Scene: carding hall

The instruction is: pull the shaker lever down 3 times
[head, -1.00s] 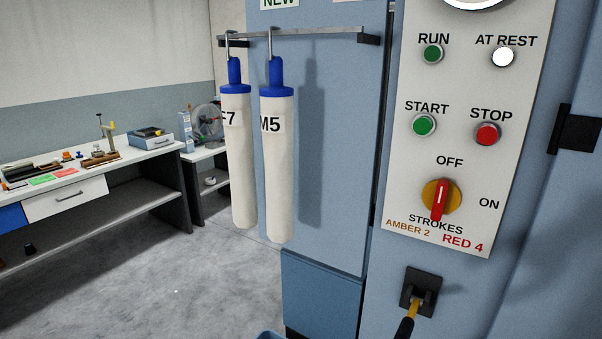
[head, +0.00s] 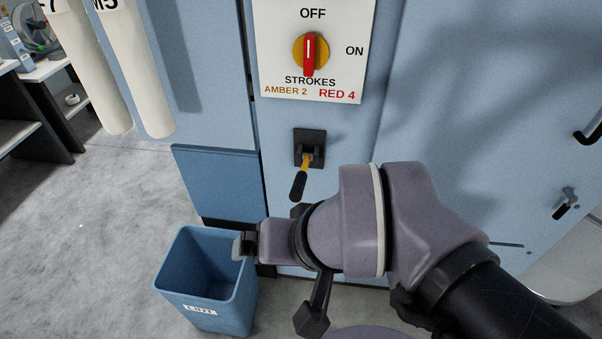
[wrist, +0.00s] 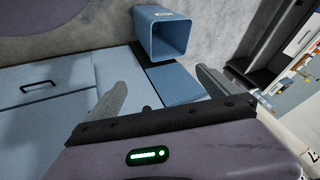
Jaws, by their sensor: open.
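The shaker lever (head: 299,183) has a yellow shaft and a black grip. It sticks out and slants downward from a black bracket (head: 309,140) on the blue machine front, in the head view. My gripper (head: 240,246) is below and left of the lever in that view, over the bin's rim side, and apart from the lever. It points left, with its fingers small and seen edge-on. In the wrist view my gripper (wrist: 165,78) shows two spread fingers with nothing held between them. I cannot make out the lever clearly in the wrist view.
A blue bin (head: 205,300) stands on the floor beside the gripper; it also shows in the wrist view (wrist: 162,40). The control panel (head: 345,75) with a red knob (head: 309,52) is above the lever. White cylinders (head: 133,75) hang at upper left. Left floor is open.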

